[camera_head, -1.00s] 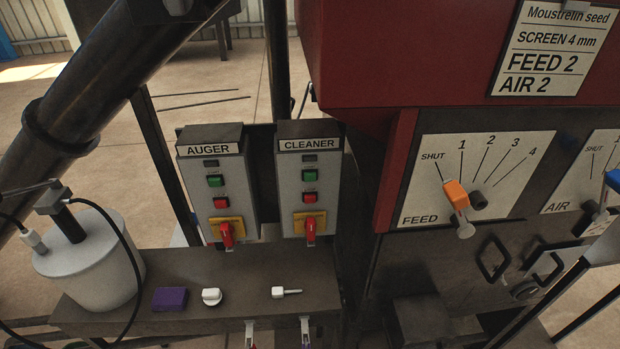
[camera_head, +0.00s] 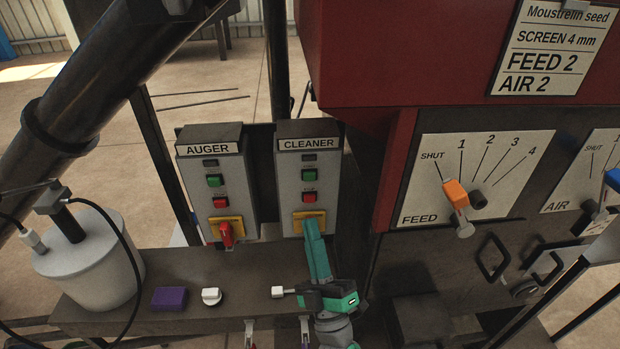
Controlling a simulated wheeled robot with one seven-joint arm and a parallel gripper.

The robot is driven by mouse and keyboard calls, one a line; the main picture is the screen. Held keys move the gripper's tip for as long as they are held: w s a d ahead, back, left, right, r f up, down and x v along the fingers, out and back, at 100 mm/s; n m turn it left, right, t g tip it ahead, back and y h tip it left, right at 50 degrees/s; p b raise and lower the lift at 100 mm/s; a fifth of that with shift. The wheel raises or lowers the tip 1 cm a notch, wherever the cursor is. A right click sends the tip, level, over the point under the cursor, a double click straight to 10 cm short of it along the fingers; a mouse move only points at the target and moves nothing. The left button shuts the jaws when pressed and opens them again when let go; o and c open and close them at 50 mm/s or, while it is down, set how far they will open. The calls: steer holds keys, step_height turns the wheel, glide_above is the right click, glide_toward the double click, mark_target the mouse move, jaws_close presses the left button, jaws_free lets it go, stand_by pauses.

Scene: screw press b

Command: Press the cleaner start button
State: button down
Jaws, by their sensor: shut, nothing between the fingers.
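The cleaner box (camera_head: 290,190) is a grey upright panel labelled CLEANER. It has a dark small window at the top, a green button (camera_head: 309,175), and a red button (camera_head: 309,196) below it. Under these is a yellow plate (camera_head: 299,221) whose red rotary handle is hidden behind my gripper. My gripper (camera_head: 312,222) is teal, shut and empty, and points up in front of the yellow plate, below both buttons. I cannot tell whether it touches the plate or handle.
The matching AUGER box (camera_head: 243,190) stands to the left with its own buttons and red handle (camera_head: 226,234). The shelf (camera_head: 235,308) below holds a purple block (camera_head: 169,299), a white knob (camera_head: 211,296) and a small white part (camera_head: 278,292). The red machine (camera_head: 365,60) with the orange feed lever (camera_head: 456,193) is at right.

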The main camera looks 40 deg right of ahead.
mark_target(310, 177)
steer(key=shift+d+r+n, duration=0.3)
steer(key=shift+d+r, duration=0.45)
steer(key=shift+r, duration=0.1)
steer(key=shift+w, duration=0.1)
steer(key=shift+w+d, duration=0.75)
steer(key=shift+w, duration=0.5)
steer(key=shift+w+d, duration=0.8)
steer(key=shift+w, duration=0.4)
steer(key=shift+w+d, duration=0.75)
steer(key=shift+w, duration=0.5)
steer(key=shift+w, duration=0.15)
steer(key=shift+w+d, duration=0.2)
steer(key=shift+w+d, duration=0.2)
steer(key=shift+w, duration=0.2)
steer(key=shift+s, duration=0.15)
steer(key=shift+s+a, duration=0.45)
steer(key=shift+s, duration=0.15)
